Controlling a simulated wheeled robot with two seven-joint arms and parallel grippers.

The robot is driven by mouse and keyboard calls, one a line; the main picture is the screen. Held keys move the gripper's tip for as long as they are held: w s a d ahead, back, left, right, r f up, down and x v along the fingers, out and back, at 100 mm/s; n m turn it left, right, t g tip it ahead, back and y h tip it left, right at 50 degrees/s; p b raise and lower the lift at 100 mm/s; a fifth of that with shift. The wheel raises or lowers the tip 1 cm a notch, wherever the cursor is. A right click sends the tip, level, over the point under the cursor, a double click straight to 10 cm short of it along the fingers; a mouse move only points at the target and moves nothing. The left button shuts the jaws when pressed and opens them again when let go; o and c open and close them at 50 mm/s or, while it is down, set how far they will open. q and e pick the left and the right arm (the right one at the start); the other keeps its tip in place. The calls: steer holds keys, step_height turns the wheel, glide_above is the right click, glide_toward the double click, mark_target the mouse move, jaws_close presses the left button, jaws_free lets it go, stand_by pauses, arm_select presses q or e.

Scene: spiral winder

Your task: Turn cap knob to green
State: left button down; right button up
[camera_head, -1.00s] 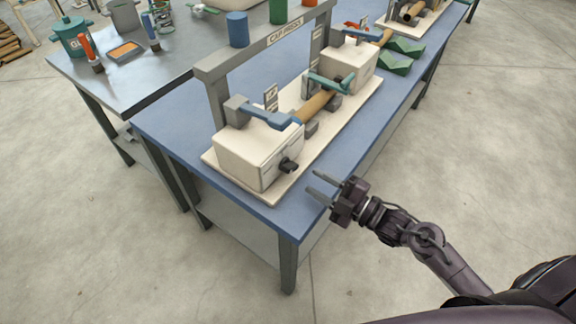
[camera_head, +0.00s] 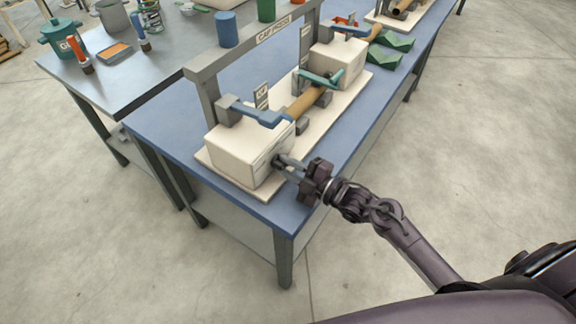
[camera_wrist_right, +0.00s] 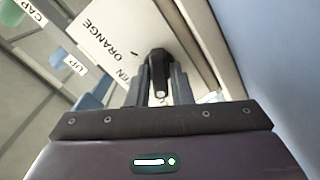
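The black cap knob (camera_wrist_right: 159,62) is on the front face of the cream box at the near end of the cap press (camera_head: 240,155). In the wrist view my right gripper (camera_wrist_right: 160,78) has one finger on each side of the knob, with the knob's bar between them. The fingers look open, with a narrow gap beside the knob; contact is not clear. In the head view the right gripper (camera_head: 281,162) reaches the box face from the right. The word ORANGE shows on the panel; another label, ending in EN, is partly hidden. My left gripper is out of view.
The press has a blue lever (camera_head: 250,112), a tan roll (camera_head: 305,102) and a green lever (camera_head: 320,78). It stands on a cream base (camera_head: 335,118) on a blue table (camera_head: 165,120). Green blocks (camera_head: 385,48) sit farther back. Floor on the right is clear.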

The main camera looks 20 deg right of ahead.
jaws_close()
steer(key=shift+m, duration=0.4)
steer(key=shift+m+p, duration=0.75)
steer(key=shift+m, duration=0.35)
steer(key=m+p, duration=0.1)
steer(key=m, duration=0.2)
steer(key=shift+r+p, duration=0.1)
steer(key=shift+p, duration=0.2)
steer(key=m+p, duration=0.2)
steer(key=m, duration=0.3)
steer(key=shift+m, duration=0.4)
steer(key=shift+f, duration=0.2)
steer(key=shift+o, duration=2.1)
jaws_free()
steer(key=shift+r, duration=0.1)
